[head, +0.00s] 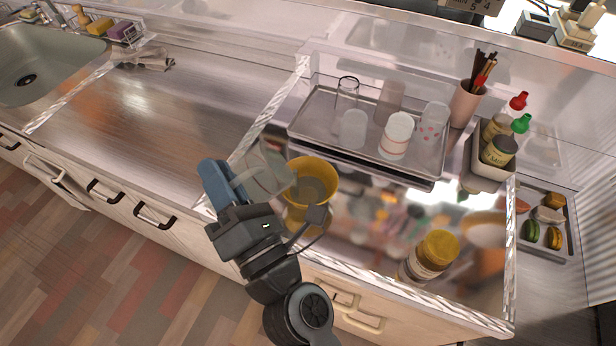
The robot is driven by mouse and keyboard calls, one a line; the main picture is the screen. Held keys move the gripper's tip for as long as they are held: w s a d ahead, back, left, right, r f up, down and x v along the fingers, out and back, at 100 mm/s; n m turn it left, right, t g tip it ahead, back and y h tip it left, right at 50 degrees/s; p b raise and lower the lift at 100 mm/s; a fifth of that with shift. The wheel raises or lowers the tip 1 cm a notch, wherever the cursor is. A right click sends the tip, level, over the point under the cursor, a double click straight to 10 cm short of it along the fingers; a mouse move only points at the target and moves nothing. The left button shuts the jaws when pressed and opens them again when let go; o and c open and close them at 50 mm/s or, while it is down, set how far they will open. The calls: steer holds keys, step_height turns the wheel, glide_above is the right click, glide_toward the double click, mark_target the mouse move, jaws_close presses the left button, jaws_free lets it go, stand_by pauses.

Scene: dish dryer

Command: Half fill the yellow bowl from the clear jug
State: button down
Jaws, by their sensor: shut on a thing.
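The yellow bowl (326,171) stands on the shiny, mirror-like counter. A darker round area shows inside it; I cannot tell whether that is liquid. The clear jug (266,168) is close to the bowl's left side, held up and seemingly tilted toward it. My gripper (232,184), with a blue finger pad, is shut on the jug at its handle side. The jug's lower part and the bowl's front are partly hidden by my gripper and arm. The level in the jug and any stream are too faint to tell.
A metal tray (308,126) with glasses and cups stands behind the bowl. A yellow-lidded jar (428,258) is at right. A bottle caddy (488,171) and a utensil cup (464,104) stand farther right. The steel counter (170,120) at left is mostly clear, beside a sink (45,60).

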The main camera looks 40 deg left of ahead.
steer(key=shift+w+d+r+m, duration=0.1)
steer(key=shift+w+m, duration=0.05)
steer(key=shift+m, duration=0.25)
stand_by(0.8)
steer(key=shift+r+n+p, duration=0.25)
steer(key=shift+n+p, duration=0.05)
steer(key=shift+n, duration=0.1)
steer(key=f+n, duration=0.1)
steer(key=s+f+n+g, duration=0.1)
steer(key=n, duration=0.1)
steer(key=shift+s+a+f+g, duration=0.2)
steer(key=shift+a+f+g, duration=0.1)
steer(key=shift+a, duration=0.1)
steer(key=shift+s+a+n, duration=0.2)
steer(key=shift+s+n, duration=0.1)
steer(key=shift+n, duration=0.4)
steer(key=shift+s+a+f+n+p, duration=0.1)
steer(key=shift+s+n+p, duration=0.1)
steer(key=shift+n+p, duration=0.25)
steer(key=s+a+f+n+g+h, duration=0.1)
steer(key=s+a+f+n+h, duration=0.1)
steer(key=s+f+n, duration=0.2)
steer(key=shift+s+a+f+n+g+h+p, duration=0.2)
steer(key=shift+a+f+n+g+h+p, duration=0.15)
steer(key=shift+f+n, duration=1.3)
steer(key=shift+r, duration=0.2)
